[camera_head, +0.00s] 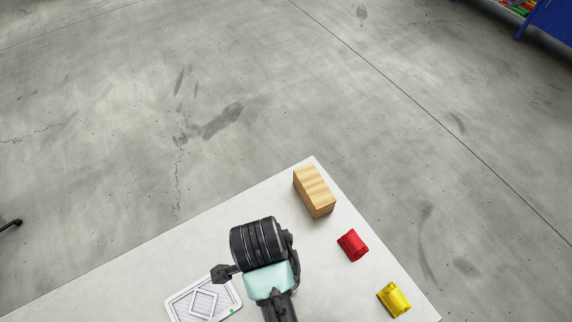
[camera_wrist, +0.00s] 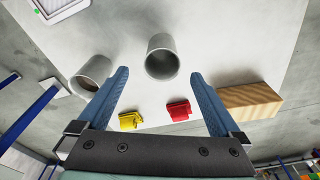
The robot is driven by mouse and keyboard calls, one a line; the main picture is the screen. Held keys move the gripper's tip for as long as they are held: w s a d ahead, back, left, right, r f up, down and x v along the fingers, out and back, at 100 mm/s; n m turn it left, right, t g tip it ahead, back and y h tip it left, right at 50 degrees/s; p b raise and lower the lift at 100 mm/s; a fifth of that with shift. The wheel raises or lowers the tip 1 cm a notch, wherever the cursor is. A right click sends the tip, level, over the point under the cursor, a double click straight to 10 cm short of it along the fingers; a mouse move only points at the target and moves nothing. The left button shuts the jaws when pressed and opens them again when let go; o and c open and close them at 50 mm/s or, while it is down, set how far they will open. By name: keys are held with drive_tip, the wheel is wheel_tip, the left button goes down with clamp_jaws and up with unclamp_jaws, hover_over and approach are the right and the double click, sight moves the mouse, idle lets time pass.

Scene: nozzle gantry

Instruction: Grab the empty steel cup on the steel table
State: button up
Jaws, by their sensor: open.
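In the wrist view a grey steel cup (camera_wrist: 163,45) stands on the pale table (camera_wrist: 232,38), just beyond and between my fingertips. Its mouth faces the camera and its dark inside looks empty. A second steel cup (camera_wrist: 82,83) is to the left, outside my left finger, with something brown inside. My gripper (camera_wrist: 160,73) is open with nothing between its blue fingers. In the head view my arm hangs over the table (camera_head: 130,278); neither cup nor the fingers can be made out there.
A wooden block (camera_head: 314,191), a red part (camera_head: 353,245) and a yellow part (camera_head: 394,299) lie along the table's right edge. A white patterned panel (camera_head: 204,300) lies left of my arm. The table's left part is clear. Concrete floor surrounds it.

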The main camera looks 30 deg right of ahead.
drive_tip(key=f, duration=0.3)
drive_tip(key=d+f+p, duration=0.1)
drive_tip(key=f, duration=0.5)
drive_tip(key=shift+s+d+f, duration=0.1)
drive_tip(key=shift+d+f, duration=0.1)
drive_tip(key=shift+f, duration=0.05)
drive_tip(key=shift+c, duration=0.2)
drive_tip(key=c, duration=1.5)
drive_tip(key=shift+o, duration=0.2)
drive_tip(key=shift+r, duration=0.1)
